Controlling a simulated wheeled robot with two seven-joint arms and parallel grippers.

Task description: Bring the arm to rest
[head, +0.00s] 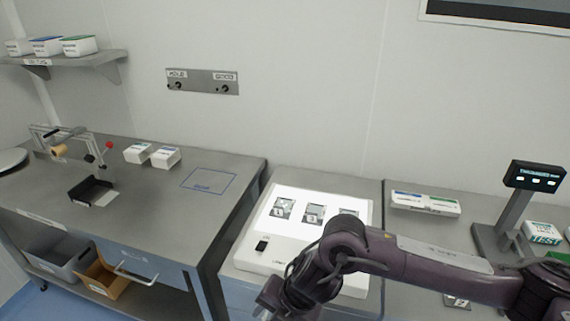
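My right arm (430,264) comes in from the right, low over the bench. It bends at a dark joint in front of the lit white panel and runs down to the bottom edge. Its wrist part (288,293) is at the bottom edge, and the fingers of my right gripper are not visible there. Whether it holds anything is hidden. My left arm and gripper are not in view.
The arm partly covers the lit white panel (252,262) with its numbered tiles. A dark display on a stand (535,176) and a white box (425,203) are at the right. The left bench has clear room around a blue outlined rectangle (209,180).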

